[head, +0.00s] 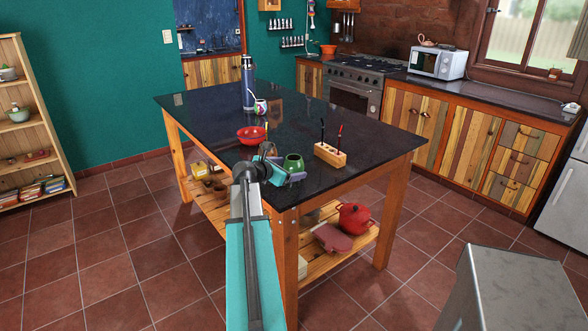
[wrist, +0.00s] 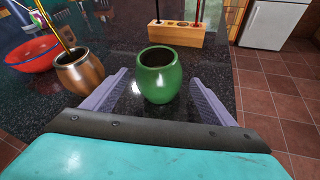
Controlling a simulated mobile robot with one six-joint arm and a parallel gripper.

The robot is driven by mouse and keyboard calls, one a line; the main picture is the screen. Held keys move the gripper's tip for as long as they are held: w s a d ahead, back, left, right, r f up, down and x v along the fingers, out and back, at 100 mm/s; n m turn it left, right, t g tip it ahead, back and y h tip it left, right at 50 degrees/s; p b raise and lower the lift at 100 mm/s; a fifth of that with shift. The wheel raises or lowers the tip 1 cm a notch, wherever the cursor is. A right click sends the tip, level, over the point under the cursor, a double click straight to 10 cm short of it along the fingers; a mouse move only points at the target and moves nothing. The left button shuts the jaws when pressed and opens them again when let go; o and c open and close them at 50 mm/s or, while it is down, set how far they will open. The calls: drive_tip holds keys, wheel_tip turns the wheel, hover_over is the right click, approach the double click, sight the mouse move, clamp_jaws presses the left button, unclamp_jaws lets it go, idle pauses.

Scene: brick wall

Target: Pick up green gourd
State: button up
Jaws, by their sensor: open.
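The green gourd (wrist: 159,76) is a rounded, open-topped cup standing upright on the dark tabletop. It also shows in the head view (head: 294,163), near the front corner of the table. My gripper (wrist: 157,92) is open, with its two purple fingers pointing toward the gourd, one to each side of its lower part. I cannot tell from the picture whether a finger touches it. In the head view my gripper (head: 285,177) is at the table's near corner, partly hidden by my arm.
A brown gourd (wrist: 79,72) with a straw stands left of the gripper, and a red bowl (head: 251,135) lies beyond it. A wooden holder (head: 329,154) with upright sticks stands behind right. A tall blue bottle (head: 248,83) is farther back on the dark table (head: 300,115).

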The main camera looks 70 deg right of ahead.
sight(298, 159)
drive_tip(key=shift+p+x, duration=0.3)
drive_tip(key=shift+x, duration=1.45)
drive_tip(key=shift+w, duration=0.1)
drive_tip(key=c, duration=1.3)
drive_tip(key=shift+r, duration=0.35)
drive_tip(key=shift+r+b, duration=0.35)
drive_tip(key=shift+r, duration=1.05)
drive_tip(key=shift+w+a+r+b, duration=0.25)
drive_tip(key=shift+w+a+b, duration=0.15)
drive_tip(key=shift+a, duration=2.2)
drive_tip(key=shift+w+a+r+b, duration=0.3)
drive_tip(key=shift+w+a, duration=0.15)
drive_tip(key=shift+a, duration=2.15)
drive_tip(key=shift+w+a+r+b, duration=0.25)
drive_tip(key=shift+w+a+b, duration=0.15)
drive_tip(key=shift+a, duration=2.25)
drive_tip(key=shift+w+a, duration=0.1)
